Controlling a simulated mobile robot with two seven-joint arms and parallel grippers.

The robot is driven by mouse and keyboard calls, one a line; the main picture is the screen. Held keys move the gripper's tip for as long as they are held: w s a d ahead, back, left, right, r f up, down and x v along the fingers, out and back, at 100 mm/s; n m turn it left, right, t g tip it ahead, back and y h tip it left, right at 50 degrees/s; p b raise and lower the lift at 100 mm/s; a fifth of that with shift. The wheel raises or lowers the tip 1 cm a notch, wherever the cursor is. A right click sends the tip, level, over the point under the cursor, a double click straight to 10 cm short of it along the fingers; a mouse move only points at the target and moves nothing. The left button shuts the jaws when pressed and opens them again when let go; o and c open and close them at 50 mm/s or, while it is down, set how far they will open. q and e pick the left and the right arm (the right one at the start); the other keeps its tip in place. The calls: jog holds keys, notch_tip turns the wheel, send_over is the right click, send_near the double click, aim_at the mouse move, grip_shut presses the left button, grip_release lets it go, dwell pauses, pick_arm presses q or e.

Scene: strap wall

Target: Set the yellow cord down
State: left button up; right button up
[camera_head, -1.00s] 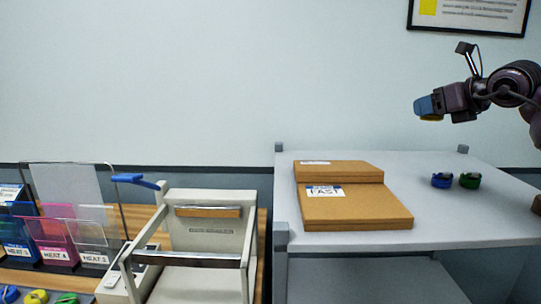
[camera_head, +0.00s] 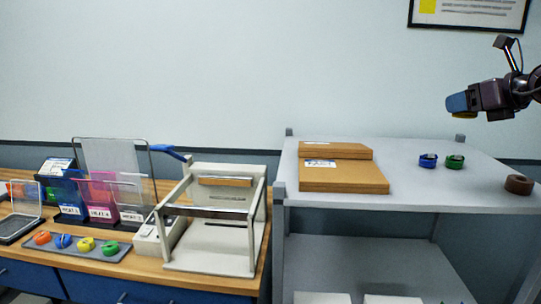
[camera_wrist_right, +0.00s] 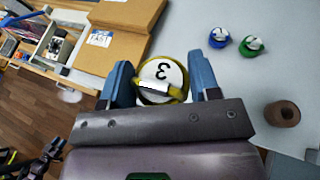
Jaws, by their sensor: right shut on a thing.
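There only a thin yellow edge of the cord (camera_head: 464,115) shows under the fingers. My left gripper is out of view.
Cardboard boxes (camera_head: 345,178), a blue roll (camera_head: 428,160), a green roll (camera_head: 454,161) and a brown roll (camera_head: 519,184) lie on the shelf top. Bare surface lies around the rolls. At left, a wooden bench holds a tray of coloured rolls (camera_head: 75,250) and a cream press (camera_head: 222,250).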

jog(key=shift+s+a+r+n+y, duration=0.1)
jog(key=shift+s+a+n+y, duration=0.1)
jog(key=shift+a+n+y, duration=0.15)
jog(key=s+a+f+n+g+y, duration=0.4)
jog(key=a+f+n+y, duration=0.2)
jog(key=a+f, duration=0.8)
jog(key=s+a+f+m+t+h, duration=0.1)
jog(key=s+a+f+m+h, duration=0.1)
jog(key=s+f, duration=0.4)
jog(key=s+a+f+m+t+h, duration=0.1)
jog(key=s+a+f, duration=0.3)
jog(key=f, duration=1)
jog(key=s+m+h, duration=0.1)
jog(key=s, duration=0.1)
jog(key=shift+s+f+m+t, duration=0.2)
jog(key=shift+s+m+t, duration=0.15)
jog(key=shift+t, duration=0.05)
